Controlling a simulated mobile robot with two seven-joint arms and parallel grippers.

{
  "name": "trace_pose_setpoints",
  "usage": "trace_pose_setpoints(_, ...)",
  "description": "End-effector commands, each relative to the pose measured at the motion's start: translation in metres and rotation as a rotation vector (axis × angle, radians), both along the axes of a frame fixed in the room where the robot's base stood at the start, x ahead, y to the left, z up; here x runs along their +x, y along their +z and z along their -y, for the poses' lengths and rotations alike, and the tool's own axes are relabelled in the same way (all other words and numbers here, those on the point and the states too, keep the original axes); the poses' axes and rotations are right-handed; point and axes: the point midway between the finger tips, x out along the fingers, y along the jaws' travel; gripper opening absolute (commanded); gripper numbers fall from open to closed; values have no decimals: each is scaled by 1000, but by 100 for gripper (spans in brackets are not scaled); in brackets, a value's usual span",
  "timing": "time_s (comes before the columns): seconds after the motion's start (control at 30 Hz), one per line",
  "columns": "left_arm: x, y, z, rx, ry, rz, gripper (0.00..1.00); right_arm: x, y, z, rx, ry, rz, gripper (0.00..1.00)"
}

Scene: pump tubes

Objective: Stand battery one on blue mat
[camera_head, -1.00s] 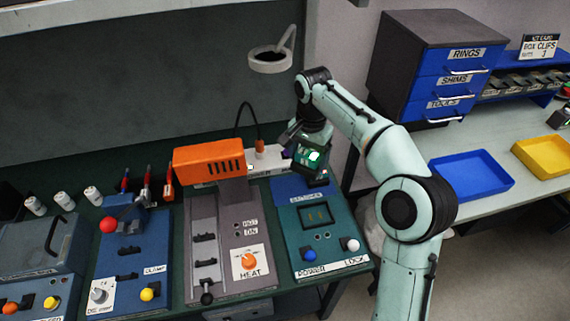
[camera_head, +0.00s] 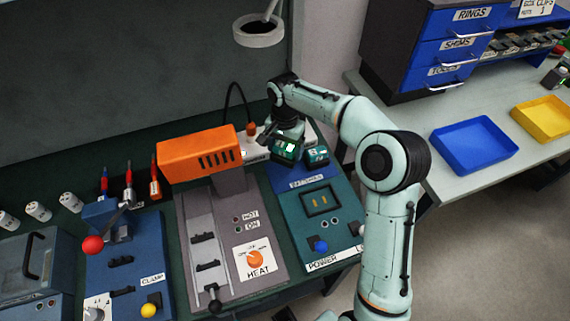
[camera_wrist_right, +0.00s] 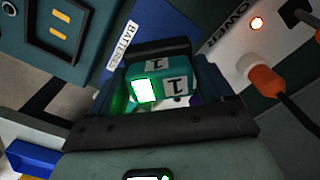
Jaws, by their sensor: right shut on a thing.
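Battery one (camera_wrist_right: 175,84), a teal block marked 1 with a lit face, is between the jaws of my right gripper (camera_wrist_right: 160,100) in the right wrist view. In the head view my right gripper (camera_head: 287,137) points down with the battery (camera_head: 285,151) at its tip, by the back left of the blue mat (camera_head: 310,178) labelled BATTERIES. I cannot tell whether the battery touches the surface below. A second teal battery (camera_head: 317,155) stands at the back of the mat, right of the held one. My left gripper is not in view.
An orange heater head (camera_head: 200,152) stands left of the mat. Behind is a power strip with an orange plug (camera_head: 252,130) and black cable. The teal power unit (camera_head: 320,205) lies in front. The front part of the mat is clear.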

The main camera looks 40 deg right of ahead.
Motion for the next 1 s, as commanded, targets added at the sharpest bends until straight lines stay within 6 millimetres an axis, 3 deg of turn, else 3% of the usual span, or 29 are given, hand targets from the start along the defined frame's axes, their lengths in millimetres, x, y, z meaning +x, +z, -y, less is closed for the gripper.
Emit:
trace_pose_setpoints(0.27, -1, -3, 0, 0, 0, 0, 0, 0, -26, 0, 0, 0, 0, 36)
trace_pose_setpoints(0.53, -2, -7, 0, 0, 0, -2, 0, 0, -69, 0, 0, 0, 0, 36)
trace_pose_setpoints(0.97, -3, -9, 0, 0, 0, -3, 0, 1, -76, 0, -1, 0, 3, 36)
trace_pose_setpoints(1.0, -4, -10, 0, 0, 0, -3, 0, 0, -77, 0, 0, 0, 1, 84)
